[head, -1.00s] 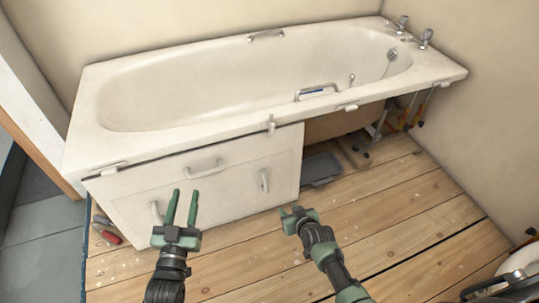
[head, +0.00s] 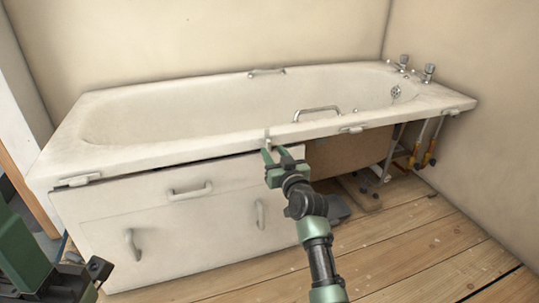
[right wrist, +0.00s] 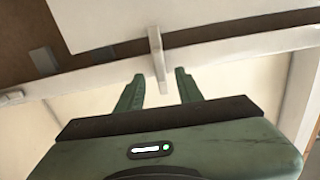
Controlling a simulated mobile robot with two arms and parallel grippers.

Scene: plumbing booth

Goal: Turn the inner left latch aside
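The inner left latch (head: 268,138) is a small pale tab on the tub's front rim, above the right end of the white panel (head: 165,215). In the right wrist view the latch (right wrist: 157,58) is a narrow bar crossing the rim's edge, its end reaching toward the gap between my fingers. My right gripper (head: 275,153) is just below the latch in the head view. In the right wrist view its two fingers (right wrist: 158,88) are apart, with nothing gripped. Contact with the latch cannot be told.
Other pale latches sit along the rim, at the far left (head: 78,180), right of my gripper (head: 352,129) and far right (head: 452,112). The panel has several handles. Right of it the space under the tub (head: 345,155) is open, with pipes (head: 415,145). The plank floor (head: 400,240) in front is largely clear.

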